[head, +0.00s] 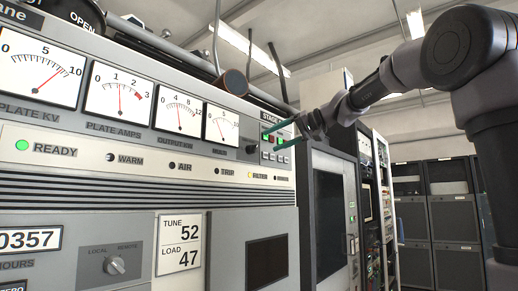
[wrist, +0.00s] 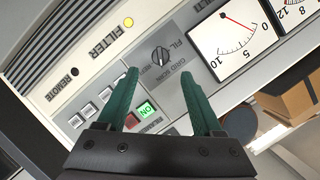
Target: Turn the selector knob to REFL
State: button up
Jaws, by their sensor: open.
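The knob's pointer direction is too small to tell. In the head view the knob (head: 251,150) is a small dark shape right of the fourth meter. My gripper (wrist: 160,74) is open, with green fingers pointing at the panel. In the wrist view the knob appears between and just beyond the fingertips, apparently untouched. In the head view my gripper (head: 271,139) is right of the knob.
A green ON button (wrist: 146,109) and a red button (wrist: 131,119) lie between the fingers in the wrist view. A separate LOCAL/REMOTE knob (head: 114,265) sits low on the panel. A dark round part (head: 235,82) protrudes above the meters. Other racks (head: 334,215) stand to the right.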

aim_at(252, 149)
jog(key=x, duration=0.7)
grip_shut()
